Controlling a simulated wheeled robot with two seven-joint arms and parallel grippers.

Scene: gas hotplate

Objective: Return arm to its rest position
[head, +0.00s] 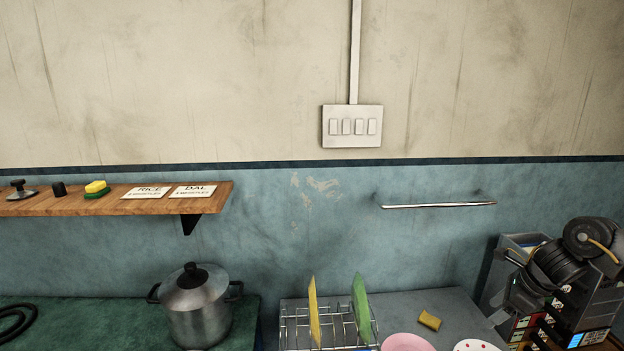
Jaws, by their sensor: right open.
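My right arm, black and jointed, comes in at the right edge, bent, with its right gripper (512,290) hanging low near the right end of the grey counter. The gripper is open and I see nothing held in it. It is in front of a grey box and dark items, and apart from the sponge and plates on the counter. My left gripper is not in view.
A steel pot (198,310) stands on the green counter (100,325). A dish rack (295,328) holds yellow and green boards. A yellow sponge (429,320), pink plate (407,342) and grey box (520,242) sit right. A wooden shelf (218,197) and metal rail (437,205) are on the wall.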

